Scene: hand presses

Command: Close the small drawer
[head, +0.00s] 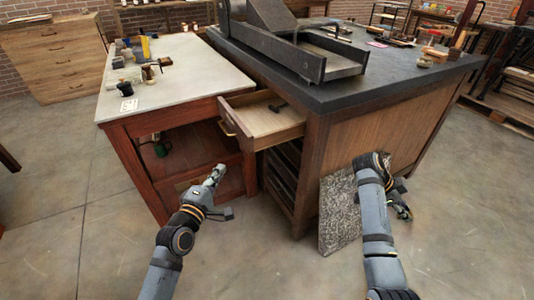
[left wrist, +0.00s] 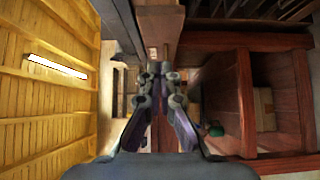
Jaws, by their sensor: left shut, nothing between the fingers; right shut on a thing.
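The small drawer (head: 268,120) is pulled out from the left side of the dark-topped cabinet (head: 350,98), under its top. Its front (head: 236,126) has a brass-coloured handle, and a dark tool lies inside. My left gripper (head: 218,170) is shut and empty, below and a little left of the drawer front, apart from it. In the left wrist view its fingers (left wrist: 160,72) meet at the tips. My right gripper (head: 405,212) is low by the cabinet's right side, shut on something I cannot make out.
A red-framed table (head: 135,103) with a pale top stands left of the drawer, with small tools on it. A speckled slab (head: 340,212) leans against the cabinet near my right arm. A dark metal press (head: 300,52) stands on the cabinet. The floor in front is clear.

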